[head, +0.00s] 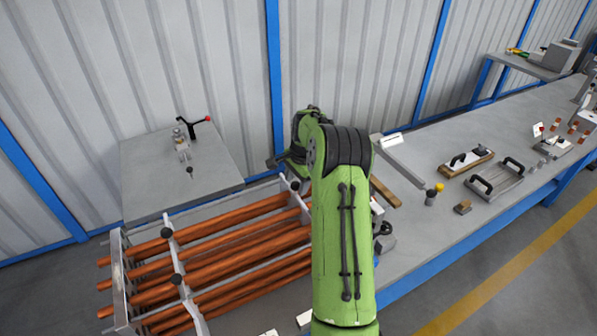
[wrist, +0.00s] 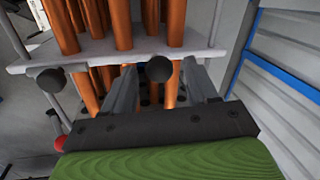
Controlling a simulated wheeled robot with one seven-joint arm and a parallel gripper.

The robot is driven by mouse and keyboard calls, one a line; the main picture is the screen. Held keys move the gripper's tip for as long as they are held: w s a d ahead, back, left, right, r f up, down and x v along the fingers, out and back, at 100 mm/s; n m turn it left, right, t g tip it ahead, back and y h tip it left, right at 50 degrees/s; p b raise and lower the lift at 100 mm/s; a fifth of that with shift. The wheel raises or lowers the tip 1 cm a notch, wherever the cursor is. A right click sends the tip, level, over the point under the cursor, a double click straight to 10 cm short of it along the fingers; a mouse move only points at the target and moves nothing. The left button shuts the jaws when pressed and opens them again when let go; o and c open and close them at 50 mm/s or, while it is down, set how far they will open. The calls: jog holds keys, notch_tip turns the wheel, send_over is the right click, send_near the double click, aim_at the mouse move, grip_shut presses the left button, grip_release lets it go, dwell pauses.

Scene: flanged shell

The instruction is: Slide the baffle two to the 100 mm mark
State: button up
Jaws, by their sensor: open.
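A bundle of copper-coloured tubes (head: 215,235) runs through grey upright plates. One baffle (head: 172,248) with black knobs stands near the left end. Another plate (head: 300,203) with a black knob stands near my arm, partly hidden by it. In the wrist view a grey baffle (wrist: 100,52) crosses the tubes. It has one black knob (wrist: 159,68) between or just beyond my fingertips and another knob (wrist: 50,80) to the left. My gripper (wrist: 160,76) is open; contact with the knob cannot be told. No baffle number or scale mark is readable.
The left end plate (head: 119,280) closes the bundle. A grey table (head: 145,185) with a red-handled fitting stands behind it. The long bench (head: 440,225) at right carries handled plates (head: 495,182) and small parts. My green arm hides the bundle's right end.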

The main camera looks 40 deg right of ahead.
jog(key=s+r, duration=0.3)
jog(key=r, duration=1.1)
jog(key=shift+r, duration=0.4)
jog(key=s+a+r+n+t+h+b, duration=0.1)
jog(key=s+a+r+n, duration=0.3)
jog(key=a, duration=0.7)
jog(key=s+a+r+n+b, duration=0.2)
jog(key=s+a+n, duration=0.35)
jog(key=a, duration=0.55)
jog(key=s+a+f+n+t+b, duration=0.1)
jog(key=s+a+f+n, duration=0.3)
jog(key=s, duration=0.3)
jog(key=s+a+f+n+t+y, duration=0.1)
jog(key=s+a+f+n, duration=0.3)
jog(key=s, duration=0.3)
jog(key=shift+s+a+n+b, duration=0.3)
jog(key=shift+n+b, duration=0.1)
jog(key=shift+n, duration=0.15)
